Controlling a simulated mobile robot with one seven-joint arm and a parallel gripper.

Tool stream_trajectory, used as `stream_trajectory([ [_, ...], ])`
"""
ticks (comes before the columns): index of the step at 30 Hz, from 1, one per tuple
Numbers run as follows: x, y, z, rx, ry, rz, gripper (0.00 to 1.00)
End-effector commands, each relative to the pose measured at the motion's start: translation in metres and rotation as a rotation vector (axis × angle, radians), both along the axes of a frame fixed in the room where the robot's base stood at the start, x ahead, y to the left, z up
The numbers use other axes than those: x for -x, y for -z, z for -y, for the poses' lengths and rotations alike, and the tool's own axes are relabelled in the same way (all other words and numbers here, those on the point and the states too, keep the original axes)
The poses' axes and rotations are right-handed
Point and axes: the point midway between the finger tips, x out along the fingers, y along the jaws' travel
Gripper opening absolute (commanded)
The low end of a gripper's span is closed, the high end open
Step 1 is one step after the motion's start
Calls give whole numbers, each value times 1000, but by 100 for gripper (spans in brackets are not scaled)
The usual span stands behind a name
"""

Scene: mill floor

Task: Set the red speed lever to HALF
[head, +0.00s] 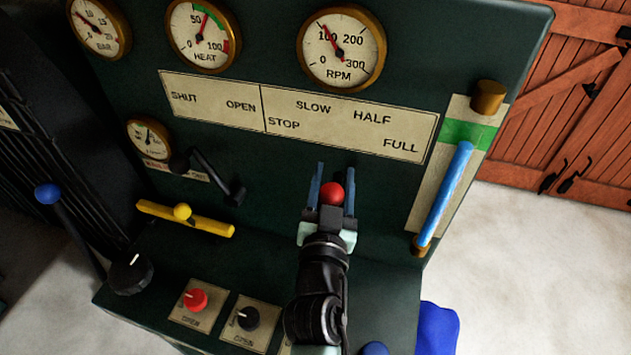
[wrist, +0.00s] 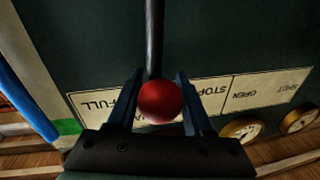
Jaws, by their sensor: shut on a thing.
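The red ball knob (head: 331,193) of the speed lever sits between the fingers of my gripper (head: 335,170), which is shut on it. In the wrist view the red knob (wrist: 160,102) lies between both fingers of my gripper (wrist: 158,76), and the lever's dark rod (wrist: 154,38) runs up from it. The label plate (head: 349,134) above reads STOP, SLOW, HALF and FULL. In the head view the knob is below the plate, sideways between the words STOP and HALF. I cannot tell the exact setting. The rod is hidden in the head view.
A blue sight tube (head: 446,195) stands on the right. The RPM gauge (head: 341,48) needle points near 100. Red and black knobs sit on the ledge below.

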Motion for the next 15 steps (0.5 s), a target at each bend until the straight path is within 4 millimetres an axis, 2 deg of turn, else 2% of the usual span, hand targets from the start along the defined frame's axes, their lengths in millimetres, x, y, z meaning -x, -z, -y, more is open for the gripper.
stream_trajectory([
  [1, 3, 5, 8, -39, 3, 12, 0],
  [6, 7, 5, 20, -133, 1, 41, 0],
  [15, 8, 4, 23, -155, 0, 48, 0],
])
